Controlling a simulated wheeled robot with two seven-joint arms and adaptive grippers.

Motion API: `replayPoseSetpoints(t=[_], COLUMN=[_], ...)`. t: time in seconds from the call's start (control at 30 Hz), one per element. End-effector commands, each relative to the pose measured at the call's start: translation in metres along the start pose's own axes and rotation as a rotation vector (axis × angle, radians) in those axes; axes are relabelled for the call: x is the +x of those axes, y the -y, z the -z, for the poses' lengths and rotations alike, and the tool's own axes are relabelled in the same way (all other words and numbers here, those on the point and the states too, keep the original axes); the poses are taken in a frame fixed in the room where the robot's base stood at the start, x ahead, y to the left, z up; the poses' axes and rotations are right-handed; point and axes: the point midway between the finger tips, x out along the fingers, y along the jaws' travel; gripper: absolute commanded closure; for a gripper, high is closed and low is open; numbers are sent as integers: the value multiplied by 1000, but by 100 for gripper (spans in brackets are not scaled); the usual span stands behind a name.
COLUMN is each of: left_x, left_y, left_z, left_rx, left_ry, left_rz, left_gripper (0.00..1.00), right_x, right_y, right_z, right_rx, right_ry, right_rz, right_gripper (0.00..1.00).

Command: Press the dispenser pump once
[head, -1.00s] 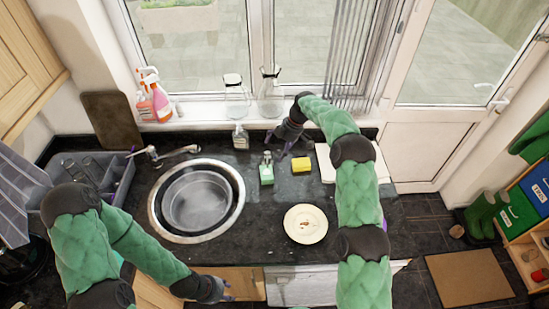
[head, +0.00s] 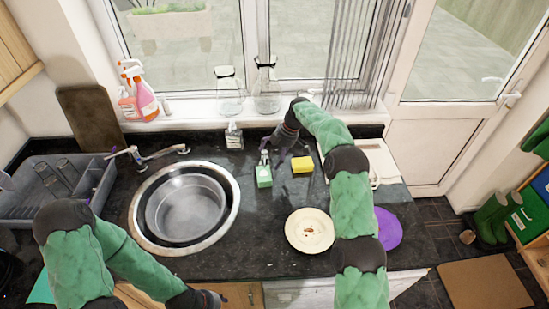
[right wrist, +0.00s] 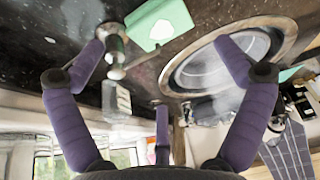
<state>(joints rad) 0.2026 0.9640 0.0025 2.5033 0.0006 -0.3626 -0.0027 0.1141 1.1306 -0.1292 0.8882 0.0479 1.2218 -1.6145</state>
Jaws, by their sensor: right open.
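A small green and white dispenser (head: 264,176) stands on the dark counter right of the sink, with a grey pump top (head: 265,158). In the right wrist view, a metal pump (right wrist: 114,46) shows beside a green block (right wrist: 160,22); I cannot tell whether they are joined. My right gripper (head: 284,147) is behind and slightly right of the dispenser, fingers spread and empty. In the right wrist view its fingers (right wrist: 160,48) are wide apart, the left one close to the pump; contact is unclear. My left gripper (head: 212,299) is low at the counter's front, its fingers mostly hidden.
A clear bottle (head: 233,137) stands behind left of the dispenser. A yellow sponge (head: 303,164) lies close right. The round sink (head: 140,222) is left; a plate (head: 309,231) and purple disc (head: 388,229) are right. Glass bottles (head: 266,90) stand on the sill.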

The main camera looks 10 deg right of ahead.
Motion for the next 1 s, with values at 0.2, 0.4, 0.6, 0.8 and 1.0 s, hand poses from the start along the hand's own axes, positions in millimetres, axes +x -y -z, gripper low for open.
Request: replayPoseSetpoints(t=[0.2,0.4,0.6,0.8,1.0], left_x=[0,0,0,-1,-1], left_y=[0,0,0,0,0], left_z=[0,0,0,0,0], left_rx=[0,0,0,0,0], left_ry=[0,0,0,0,0], left_rz=[0,0,0,0,0], left_gripper=[60,60,60,60,60], right_x=[-1,3,26,59,88], right_y=[0,0,1,1,0], right_z=[0,0,0,0,0], right_rx=[0,0,0,0,0], right_ry=[0,0,0,0,0], right_rz=[-1,1,4,2,1], right_gripper=[0,0,0,0,0])
